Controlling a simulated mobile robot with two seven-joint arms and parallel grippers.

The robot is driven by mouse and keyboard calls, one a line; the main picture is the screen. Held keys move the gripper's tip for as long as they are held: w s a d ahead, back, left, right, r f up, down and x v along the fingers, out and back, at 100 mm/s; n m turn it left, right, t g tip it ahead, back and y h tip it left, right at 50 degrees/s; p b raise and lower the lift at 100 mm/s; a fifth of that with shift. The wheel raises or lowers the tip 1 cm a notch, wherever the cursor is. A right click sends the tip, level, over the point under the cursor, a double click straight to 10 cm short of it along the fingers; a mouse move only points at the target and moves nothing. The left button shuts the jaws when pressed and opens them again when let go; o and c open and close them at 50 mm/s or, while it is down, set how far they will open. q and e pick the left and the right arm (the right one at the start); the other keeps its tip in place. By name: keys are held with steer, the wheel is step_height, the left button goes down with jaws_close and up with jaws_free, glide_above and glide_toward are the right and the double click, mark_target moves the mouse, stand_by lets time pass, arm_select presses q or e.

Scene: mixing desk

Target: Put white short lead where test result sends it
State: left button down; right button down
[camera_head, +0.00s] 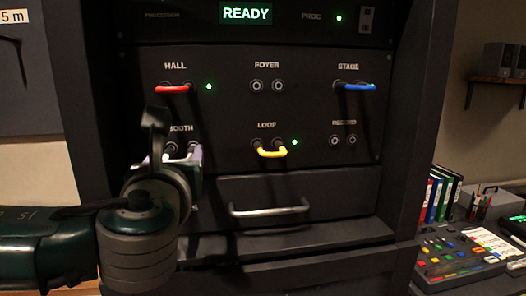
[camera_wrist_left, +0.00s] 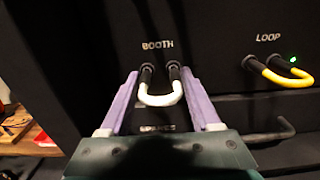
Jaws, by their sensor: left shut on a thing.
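The white short lead (camera_wrist_left: 160,98) is a U-shaped patch lead whose two plugs sit in the sockets under BOOTH on the dark panel. My left gripper (camera_wrist_left: 159,76) has its two lilac fingers on either side of the lead and is shut on it. In the head view my left gripper (camera_head: 178,156) and arm cover most of BOOTH and the lead. The display (camera_head: 247,13) reads READY, and a green light glows by PROC. My right gripper is in neither view.
A red lead (camera_head: 173,89) is in HALL and a yellow lead (camera_head: 271,153) in LOOP, each beside a lit green light. A blue lead (camera_head: 356,87) is in STAGE. FOYER (camera_head: 267,86) and RECORD (camera_head: 343,140) sockets are empty. A drawer with a metal handle (camera_head: 268,210) is shut below.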

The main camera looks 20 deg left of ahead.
arm_select(q)
steer(key=shift+w+a, duration=0.3)
steer(key=shift+w, duration=0.2)
stand_by(0.7)
jaws_free()
steer(key=b+v, duration=0.1)
steer(key=v, duration=0.8)
steer(key=shift+s+d, duration=0.15)
steer(key=shift+s, duration=0.25)
